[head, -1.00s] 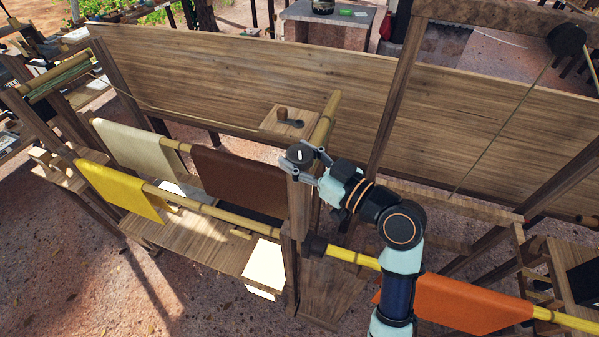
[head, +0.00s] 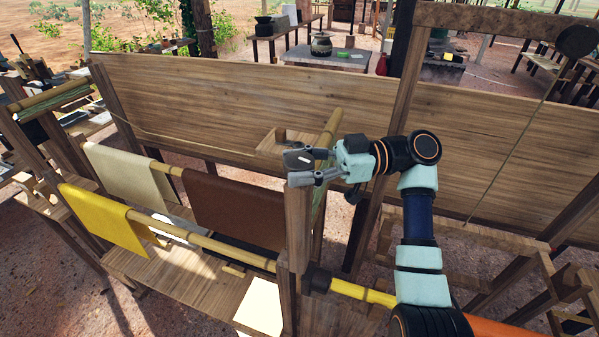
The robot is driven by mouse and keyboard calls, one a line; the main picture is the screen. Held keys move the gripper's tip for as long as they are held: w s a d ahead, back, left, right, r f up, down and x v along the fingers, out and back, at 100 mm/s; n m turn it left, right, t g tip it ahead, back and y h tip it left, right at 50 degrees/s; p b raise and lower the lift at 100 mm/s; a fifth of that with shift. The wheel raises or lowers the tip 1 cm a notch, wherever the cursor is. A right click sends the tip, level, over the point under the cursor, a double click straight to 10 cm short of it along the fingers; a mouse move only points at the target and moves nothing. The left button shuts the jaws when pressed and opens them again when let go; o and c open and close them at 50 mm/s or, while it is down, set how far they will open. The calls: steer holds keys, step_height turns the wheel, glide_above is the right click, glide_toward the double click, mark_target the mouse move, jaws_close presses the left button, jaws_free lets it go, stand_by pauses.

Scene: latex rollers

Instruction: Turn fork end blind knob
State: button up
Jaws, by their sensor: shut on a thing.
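The dark round knob (head: 296,160) with a small white mark sits on top of a wooden post (head: 298,225) near the middle of the head view. My gripper (head: 311,167) reaches it from the right, with its grey fingers on either side of the knob. It is shut on the knob. The near finger shows in front of the knob and the far finger is partly hidden behind it. The white mark points towards the lower right.
A yellow cloth (head: 100,217), a cream cloth (head: 130,175) and a brown cloth (head: 235,205) hang on bamboo poles at left. A long wooden panel (head: 200,100) closes off the back. A wooden upright (head: 385,165) stands behind my arm.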

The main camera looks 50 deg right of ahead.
mark_target(299, 158)
steer(key=shift+n+g+y, duration=0.6)
steer(key=shift+n+g, duration=0.1)
steer(key=shift+g, duration=0.2)
steer(key=shift+n+g, duration=0.3)
steer(key=shift+g, duration=0.2)
steer(key=o, duration=1.2)
steer(key=shift+a, duration=0.1)
step_height(299, 158, up, 10)
steer(key=shift+f, duration=0.1)
